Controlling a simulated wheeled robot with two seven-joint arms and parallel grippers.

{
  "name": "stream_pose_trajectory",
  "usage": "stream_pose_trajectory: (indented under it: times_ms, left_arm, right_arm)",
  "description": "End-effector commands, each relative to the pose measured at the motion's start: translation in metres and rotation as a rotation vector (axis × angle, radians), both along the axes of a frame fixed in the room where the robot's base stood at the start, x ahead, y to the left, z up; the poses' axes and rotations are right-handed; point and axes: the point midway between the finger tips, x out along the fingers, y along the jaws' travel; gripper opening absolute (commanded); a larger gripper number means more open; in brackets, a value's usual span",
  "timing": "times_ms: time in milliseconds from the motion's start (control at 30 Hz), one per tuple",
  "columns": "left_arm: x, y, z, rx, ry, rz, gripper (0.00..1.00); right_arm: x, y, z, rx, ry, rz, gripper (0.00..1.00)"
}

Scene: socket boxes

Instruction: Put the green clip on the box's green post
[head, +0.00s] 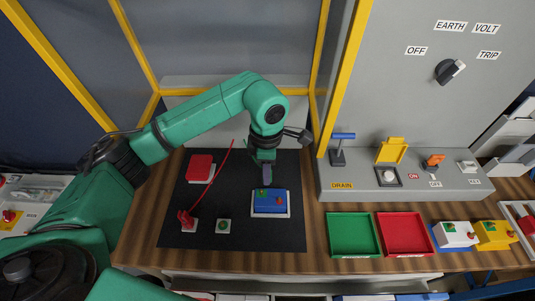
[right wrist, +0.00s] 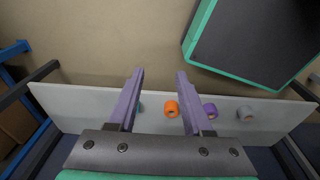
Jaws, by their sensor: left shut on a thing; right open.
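The blue box (head: 269,206) sits on a white base on the black mat, with small green and red parts on top. My left gripper (head: 266,178) points down over the back left of the box, its dark fingers shut. A small green piece (head: 264,192) shows right below the fingertips. I take it for the green clip at the green post, but clip and post cannot be told apart and contact is unclear. My right gripper (right wrist: 160,72) is open and empty in the right wrist view, away from the box.
A red clip (head: 187,219) with a red wire, a red cover (head: 201,167) and a green button (head: 223,226) lie on the black mat (head: 180,237). Green (head: 332,246) and red trays (head: 383,246) stand right. The right wrist view shows a shelf (right wrist: 270,124) with an orange roll (right wrist: 171,109).

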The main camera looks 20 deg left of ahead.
Motion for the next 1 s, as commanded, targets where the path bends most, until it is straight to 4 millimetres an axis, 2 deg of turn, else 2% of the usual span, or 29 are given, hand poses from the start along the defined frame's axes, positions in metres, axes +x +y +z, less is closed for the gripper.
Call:
stream_pose_trajectory:
  times_ms: [33,133,200,300,400,600,833,1000]
  left_arm:
    - [-0.001,0.001,-0.01,0.0,0.002,0.001,0.0]
    - [-0.001,0.001,-0.023,0.0,0.003,0.001,0.0]
    - [-0.001,0.001,-0.03,0.001,0.002,0.001,0.0]
    - [-0.001,0.001,-0.032,0.001,0.001,0.001,0.0]
    - [-0.001,0.001,-0.031,0.001,0.001,0.001,0.0]
    - [-0.002,0.003,-0.029,0.001,0.0,0.001,0.0]
    - [-0.003,0.003,-0.028,0.001,0.001,0.0,0.0]
    - [0.0,0.0,-0.035,0.001,0.001,0.0,0.0]
  right_arm:
    - [-0.005,0.003,-0.008,0.003,0.008,-0.001,0.5]
    - [-0.024,0.015,-0.018,0.019,0.036,-0.003,0.5]
    - [-0.038,0.024,-0.022,0.032,0.058,-0.004,0.5]
    - [-0.048,0.03,-0.024,0.038,0.073,-0.001,0.5]
    - [-0.044,0.026,-0.022,0.033,0.067,0.0,0.5]
    - [-0.019,0.016,-0.022,0.022,0.027,-0.002,0.5]
    - [-0.024,0.015,-0.022,0.02,0.035,-0.003,0.5]
    - [-0.029,0.015,-0.032,0.02,0.042,-0.003,0.5]
